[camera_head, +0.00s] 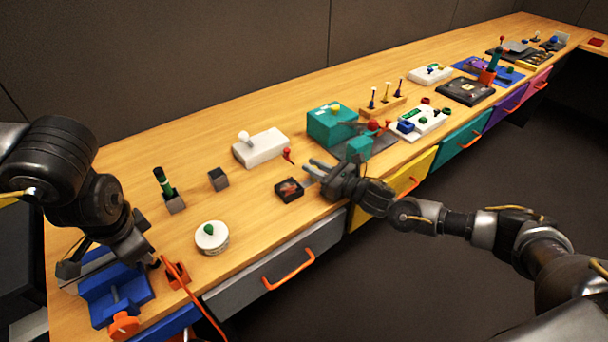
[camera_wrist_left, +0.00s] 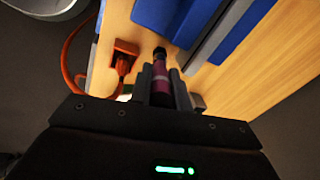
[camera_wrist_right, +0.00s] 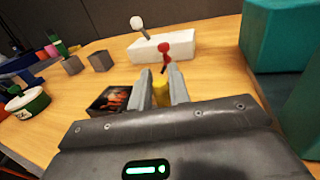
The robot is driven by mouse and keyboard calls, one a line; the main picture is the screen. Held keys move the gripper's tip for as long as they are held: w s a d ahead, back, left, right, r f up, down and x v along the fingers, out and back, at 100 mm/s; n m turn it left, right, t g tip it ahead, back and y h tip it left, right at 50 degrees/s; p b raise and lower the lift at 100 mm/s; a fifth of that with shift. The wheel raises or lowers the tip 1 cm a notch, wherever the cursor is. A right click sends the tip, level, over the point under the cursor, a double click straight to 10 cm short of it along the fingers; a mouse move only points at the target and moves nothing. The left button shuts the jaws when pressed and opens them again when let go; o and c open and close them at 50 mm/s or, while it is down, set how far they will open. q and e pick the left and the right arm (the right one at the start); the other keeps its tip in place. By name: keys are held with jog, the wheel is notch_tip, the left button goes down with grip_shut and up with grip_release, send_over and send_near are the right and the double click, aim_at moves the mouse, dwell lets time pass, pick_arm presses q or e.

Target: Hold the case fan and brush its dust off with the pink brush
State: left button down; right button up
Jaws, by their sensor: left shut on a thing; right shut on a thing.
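My right gripper (camera_head: 313,168) is over the table, right of a small dark square thing (camera_head: 289,189) with a reddish-orange middle, perhaps the case fan. This also shows in the right wrist view (camera_wrist_right: 112,99), beside the fingers and apart from them. The right fingers (camera_wrist_right: 160,80) are shut on a small yellow thing (camera_wrist_right: 160,93). A red-headed piece (camera_wrist_right: 165,50) shows beyond them; I cannot tell whether it joins the yellow thing. My left gripper (camera_wrist_left: 163,82) is shut on a pink-purple handle (camera_wrist_left: 160,80) with a dark end, perhaps the pink brush. Its bristles cannot be made out.
A blue vise (camera_head: 115,292) and an orange holder with a cable (camera_head: 176,275) stand near the left gripper. A white round tub (camera_head: 212,238), a white box (camera_head: 261,147) and a teal box (camera_head: 331,126) stand around the dark square. Bare wood lies between them.

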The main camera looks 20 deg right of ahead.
dwell(0.3)
pick_arm(q)
jog(key=w+d+r+h, duration=0.1)
jog(key=w+d+r, duration=0.2)
jog(key=w+d, duration=0.85)
jog(key=w+d+r+h, duration=0.1)
jog(key=d+r, duration=0.1)
jog(key=d, duration=0.7)
jog(key=w+d+r+g, duration=0.1)
jog(key=d+r, duration=0.1)
jog(key=d, duration=0.8)
jog(key=shift+w+d+r+h, duration=0.15)
jog(key=shift+w+r+h, duration=0.1)
jog(key=shift+h, duration=0.15)
jog(key=shift+f, duration=0.2)
jog(key=shift+f, duration=2.3)
jog(key=shift+f, duration=0.9)
jog(key=shift+w+d+f, duration=0.1)
jog(key=shift+d, duration=0.4)
